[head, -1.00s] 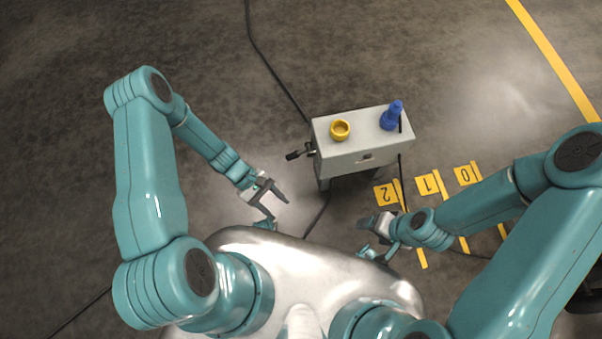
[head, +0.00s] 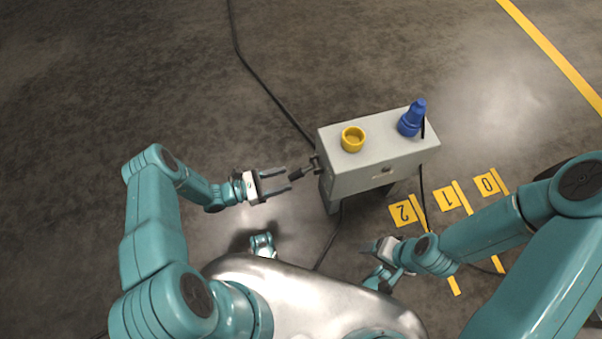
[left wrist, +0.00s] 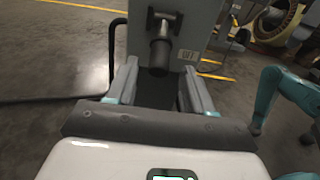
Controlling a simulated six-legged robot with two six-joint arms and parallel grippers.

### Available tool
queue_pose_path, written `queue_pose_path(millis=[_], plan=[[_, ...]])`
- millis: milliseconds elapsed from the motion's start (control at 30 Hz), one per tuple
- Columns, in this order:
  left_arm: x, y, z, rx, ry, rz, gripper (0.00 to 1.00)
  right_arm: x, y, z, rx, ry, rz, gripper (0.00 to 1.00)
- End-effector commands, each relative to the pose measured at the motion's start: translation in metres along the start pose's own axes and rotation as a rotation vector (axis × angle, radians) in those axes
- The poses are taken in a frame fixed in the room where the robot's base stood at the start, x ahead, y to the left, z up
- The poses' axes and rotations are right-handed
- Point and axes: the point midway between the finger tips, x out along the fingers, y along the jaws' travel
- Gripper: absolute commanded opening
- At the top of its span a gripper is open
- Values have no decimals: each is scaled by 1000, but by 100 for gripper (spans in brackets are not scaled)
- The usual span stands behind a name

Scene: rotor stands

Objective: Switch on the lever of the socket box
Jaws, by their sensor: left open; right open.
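The grey socket box (head: 350,182) stands on the floor right of centre in the head view. Its black lever (head: 302,173) sticks out from its left side. In the left wrist view the dark lever (left wrist: 160,56) points toward the camera from the box face (left wrist: 197,30), between the fingertips in the picture. My left gripper (head: 287,181) is open, level with the lever's end and pointing at it; contact cannot be told. In the left wrist view its fingers (left wrist: 157,84) are spread with nothing held. My right gripper (head: 369,262) is open and empty, in front of the box.
A black cable (head: 262,82) runs along the floor behind the box. Yellow number markers (head: 403,213) lie to the front right. The floor at left is clear.

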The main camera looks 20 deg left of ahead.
Motion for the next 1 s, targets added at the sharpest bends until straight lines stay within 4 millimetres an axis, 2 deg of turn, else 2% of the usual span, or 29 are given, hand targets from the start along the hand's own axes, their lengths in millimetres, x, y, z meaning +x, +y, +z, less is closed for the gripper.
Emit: queue_pose_path(millis=[33, 100, 300, 467, 733, 900, 1000], plan=[[14, -1, -2, 1, -1, -6, 52, 3, 2, -1, 2, 1, 0, 72], [29, -1, -2, 2, -2, -7, 52, 6, 3, -1, 3, 3, 0, 72], [59, 1, -1, 2, 0, -6, 52, 10, 5, -2, 7, 6, 1, 72], [69, 3, 0, 2, 0, -4, 52, 11, 6, -3, 8, 8, 1, 72], [69, 4, 0, 2, 0, -3, 52, 10, 6, -3, 8, 8, 1, 72], [69, 3, 0, 2, 0, -4, 0, 10, 6, -3, 8, 8, 1, 72], [69, 3, 0, 1, 0, -4, 0, 10, 6, -3, 8, 8, 1, 72]])
